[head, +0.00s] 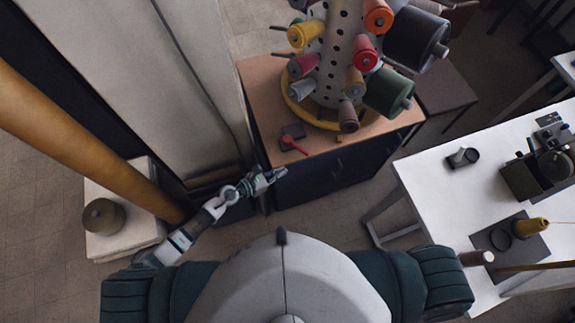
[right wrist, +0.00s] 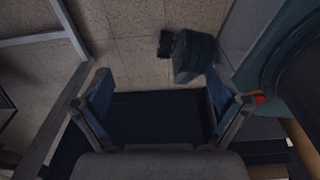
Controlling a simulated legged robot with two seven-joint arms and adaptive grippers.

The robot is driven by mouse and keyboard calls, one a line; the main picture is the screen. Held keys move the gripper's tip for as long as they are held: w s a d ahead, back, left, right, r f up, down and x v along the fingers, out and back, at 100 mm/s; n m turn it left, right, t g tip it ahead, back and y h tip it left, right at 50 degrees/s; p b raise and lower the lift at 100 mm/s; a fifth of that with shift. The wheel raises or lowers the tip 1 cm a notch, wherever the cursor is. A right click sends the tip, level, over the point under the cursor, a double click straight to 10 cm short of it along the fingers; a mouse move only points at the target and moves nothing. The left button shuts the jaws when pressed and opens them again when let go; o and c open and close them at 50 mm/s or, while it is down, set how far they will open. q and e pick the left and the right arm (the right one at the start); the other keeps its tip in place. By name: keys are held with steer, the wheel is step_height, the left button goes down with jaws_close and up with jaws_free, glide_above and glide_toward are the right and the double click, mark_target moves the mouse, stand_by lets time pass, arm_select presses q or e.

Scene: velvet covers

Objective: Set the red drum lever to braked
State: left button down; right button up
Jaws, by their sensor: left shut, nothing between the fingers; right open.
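The red lever (head: 292,146) is a small red handle at a dark block (head: 294,131) on the front left of the wooden cabinet top (head: 261,72). Its exact setting is too small to read. My left gripper (head: 283,173) is shut and empty, just in front of the cabinet's front edge, below the lever in the head view and apart from it. My right gripper (right wrist: 158,88) is open in the right wrist view, with nothing between its fingers. It is not seen in the head view.
A perforated drum (head: 336,52) with several coloured spools stands on the cabinet in a yellow ring (head: 297,111), behind the lever. A tall pale panel (head: 195,70) is close on the left. A white table (head: 425,170) with a machine is on the right.

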arm_select(q)
steer(key=s, duration=0.1)
steer(key=s+a+r, duration=0.1)
steer(key=shift+s+a+r, duration=0.15)
steer(key=shift+s+a, duration=0.15)
steer(key=shift+s, duration=0.05)
arm_select(e)
steer(key=shift+s+d, duration=0.15)
steer(key=shift+s, duration=0.35)
arm_select(q)
steer(key=shift+a, duration=0.1)
arm_select(e)
steer(key=shift+w, duration=0.25)
